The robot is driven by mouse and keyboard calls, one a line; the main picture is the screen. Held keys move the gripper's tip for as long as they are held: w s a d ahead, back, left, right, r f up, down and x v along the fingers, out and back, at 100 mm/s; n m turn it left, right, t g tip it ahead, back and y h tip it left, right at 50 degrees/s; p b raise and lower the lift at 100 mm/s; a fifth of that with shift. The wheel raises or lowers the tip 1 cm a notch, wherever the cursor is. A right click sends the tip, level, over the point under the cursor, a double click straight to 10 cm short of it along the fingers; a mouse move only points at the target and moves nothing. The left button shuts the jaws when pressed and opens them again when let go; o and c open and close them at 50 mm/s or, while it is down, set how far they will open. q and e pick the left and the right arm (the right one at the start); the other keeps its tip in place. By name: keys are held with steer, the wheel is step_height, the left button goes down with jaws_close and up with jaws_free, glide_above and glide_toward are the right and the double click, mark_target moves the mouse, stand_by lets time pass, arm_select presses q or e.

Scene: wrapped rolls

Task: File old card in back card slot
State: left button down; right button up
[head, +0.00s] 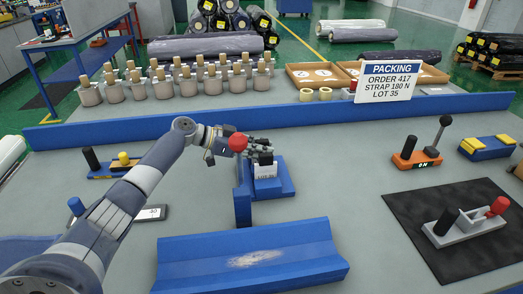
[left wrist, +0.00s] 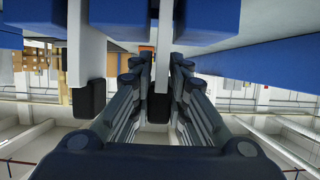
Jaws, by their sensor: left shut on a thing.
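My left gripper (head: 264,152) reaches in over the middle of the bench, above a blue card stand (head: 284,185). A white card (head: 266,170) with small dark print stands upright just below the fingers, at the stand; the print is too small to read. In the left wrist view, the left gripper (left wrist: 160,72) has its fingers closed around a thin white card (left wrist: 164,40) with a dark tab. A second white slab (left wrist: 78,45) with a dark end is beside it, to the left of the fingers. Whether the held card sits inside a slot is hidden. My right gripper is not in view.
A blue trough (head: 250,262) lies in front of the stand. A dark mat (head: 465,245) with a lever device is at the right. An orange lever box (head: 417,160) stands behind it. A blue rail (head: 300,121) and packing sign (head: 387,81) bound the back.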

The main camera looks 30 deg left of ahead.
arm_select(q)
steer(key=c, duration=1.5)
jaws_free()
steer(key=shift+o, duration=0.2)
steer(key=v, duration=1.2)
